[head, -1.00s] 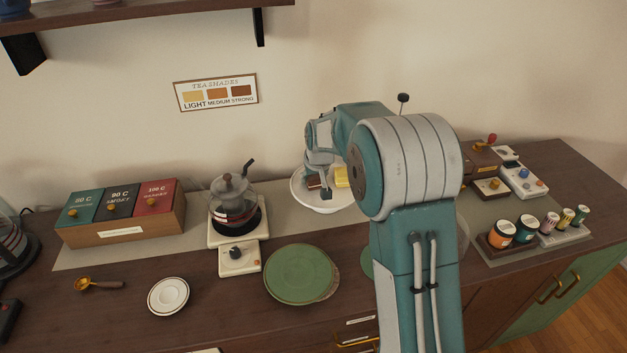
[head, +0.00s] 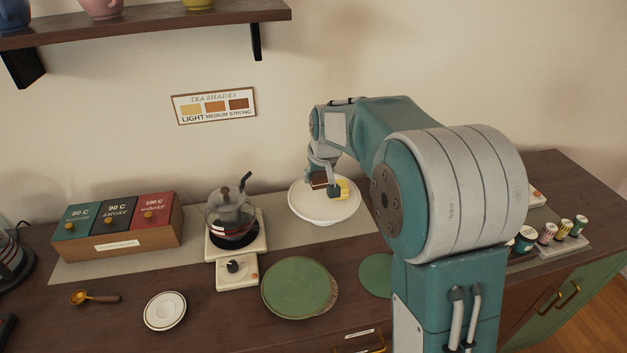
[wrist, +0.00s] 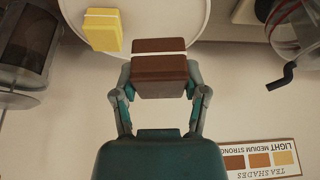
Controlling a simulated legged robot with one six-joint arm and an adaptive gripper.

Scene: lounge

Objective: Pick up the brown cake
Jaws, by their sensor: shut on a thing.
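The brown cake (wrist: 160,72) is a block with a pale layer near its top, held between the two fingers of my gripper (wrist: 160,88) in the wrist view. In the head view my gripper (head: 322,185) is over the white round plate (head: 318,213), shut on the brown cake (head: 318,180), which looks raised above the plate. A yellow cake (head: 342,189) is on the plate beside it; it also shows in the wrist view (wrist: 103,30). My arm hides part of the counter to the right.
A glass teapot (head: 231,212) on a white stand is left of the plate. Green round mats (head: 297,287) and a small saucer (head: 165,310) lie in front. A box of tea packs (head: 118,226) is at the left. A shelf (head: 150,28) hangs above.

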